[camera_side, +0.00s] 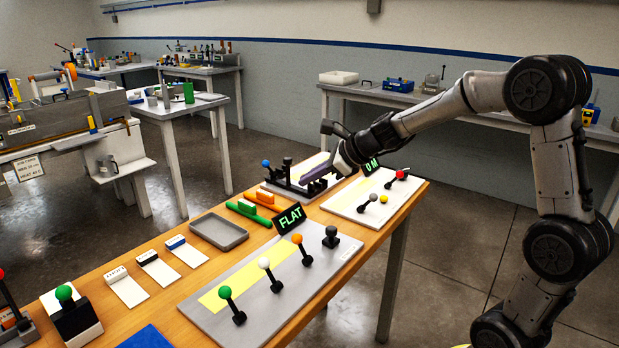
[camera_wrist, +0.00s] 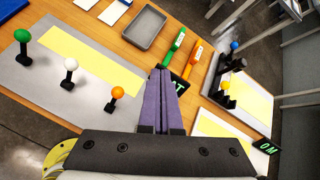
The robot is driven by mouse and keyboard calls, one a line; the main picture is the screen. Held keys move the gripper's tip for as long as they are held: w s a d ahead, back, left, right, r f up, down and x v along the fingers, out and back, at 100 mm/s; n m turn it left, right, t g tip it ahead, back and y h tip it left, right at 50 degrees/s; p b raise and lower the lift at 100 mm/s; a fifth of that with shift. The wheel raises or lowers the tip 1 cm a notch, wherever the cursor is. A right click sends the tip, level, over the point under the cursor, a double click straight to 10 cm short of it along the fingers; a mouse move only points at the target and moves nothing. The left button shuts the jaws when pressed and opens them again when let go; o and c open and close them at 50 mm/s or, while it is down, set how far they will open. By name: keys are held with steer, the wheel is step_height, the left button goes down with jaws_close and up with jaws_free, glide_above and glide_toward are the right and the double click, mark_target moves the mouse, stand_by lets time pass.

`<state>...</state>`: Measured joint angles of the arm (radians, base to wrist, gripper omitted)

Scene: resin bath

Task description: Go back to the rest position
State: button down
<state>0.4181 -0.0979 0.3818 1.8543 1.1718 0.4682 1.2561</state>
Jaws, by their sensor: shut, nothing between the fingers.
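My gripper (camera_side: 318,170) is in the air over the far half of the wooden bench, near the second lit sign (camera_side: 371,165). In the side view its purple fingers point left. In the wrist view the purple fingers (camera_wrist: 161,73) lie side by side, shut, with nothing held. Below them, the bench (camera_wrist: 133,52) shows. I cannot tell the exact height of the gripper above the bench.
A grey panel (camera_side: 232,274) carries green, white and orange knobbed levers. Beyond are a grey tray (camera_side: 218,231), green and orange items (camera_side: 262,199), a blue-knobbed lever (camera_side: 265,163) close to my gripper, and a white panel (camera_side: 346,206) with small levers. Air above the tray is clear.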

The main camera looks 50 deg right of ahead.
steer(key=s+a+r+n+y, duration=0.1)
steer(key=s+a+r+n, duration=0.2)
steer(key=a+r, duration=0.45)
steer(key=s+a+n+y, duration=0.1)
steer(key=s+a+n, duration=0.6)
steer(key=s+n, duration=0.25)
steer(key=s+d+f+n+g+h, duration=0.1)
steer(key=s+f+n, duration=0.3)
steer(key=s+n, duration=0.4)
steer(key=s+d+f+n+g+h, duration=0.2)
steer(key=s+d+f+n+g, duration=0.1)
steer(key=s+n, duration=0.6)
steer(key=shift+s+f+g, duration=0.3)
steer(key=shift+f, duration=0.55)
steer(key=shift+n, duration=0.25)
